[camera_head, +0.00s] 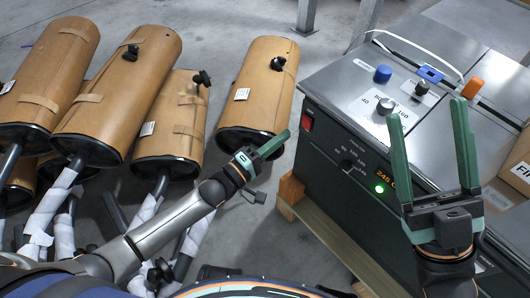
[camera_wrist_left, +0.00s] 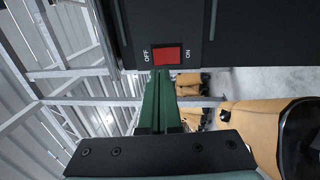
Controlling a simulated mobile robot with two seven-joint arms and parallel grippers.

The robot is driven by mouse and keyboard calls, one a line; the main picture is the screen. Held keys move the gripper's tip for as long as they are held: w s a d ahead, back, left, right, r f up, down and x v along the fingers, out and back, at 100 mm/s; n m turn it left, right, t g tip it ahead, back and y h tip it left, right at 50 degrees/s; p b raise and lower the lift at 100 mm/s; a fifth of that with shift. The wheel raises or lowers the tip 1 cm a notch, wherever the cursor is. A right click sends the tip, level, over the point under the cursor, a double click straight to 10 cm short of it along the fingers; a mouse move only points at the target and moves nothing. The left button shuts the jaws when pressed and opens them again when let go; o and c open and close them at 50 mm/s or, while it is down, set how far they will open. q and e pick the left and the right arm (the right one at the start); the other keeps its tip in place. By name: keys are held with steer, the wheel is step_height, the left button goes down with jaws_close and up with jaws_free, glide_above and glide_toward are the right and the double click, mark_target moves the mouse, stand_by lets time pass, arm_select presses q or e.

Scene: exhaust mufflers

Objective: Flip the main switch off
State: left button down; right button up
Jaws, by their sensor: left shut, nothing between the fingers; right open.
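The main switch (camera_head: 307,121) is a red rocker on the black front panel of the machine, at its upper left corner. In the left wrist view the red switch (camera_wrist_left: 167,56) sits between the labels OFF and ON. My left gripper (camera_head: 287,134) is shut and empty, its green fingertips just left of the switch in the head view. In the wrist view its green fingers (camera_wrist_left: 158,80) reach up to the switch's lower edge; I cannot tell whether they touch it. My right gripper (camera_head: 463,145) is open and empty, pointing up in front of the machine's right part.
The machine (camera_head: 345,80) has a grey top with knobs and a lit green button (camera_head: 380,189), and stands on a wooden pallet (camera_head: 330,240). Several brown-wrapped mufflers (camera_head: 258,90) stand at the left. A cardboard box (camera_head: 515,165) is at the right edge.

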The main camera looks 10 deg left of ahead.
mark_target(304, 120)
arm_select(q)
steer(key=b+x, duration=0.1)
steer(key=x, duration=0.4)
steer(key=shift+w, duration=0.1)
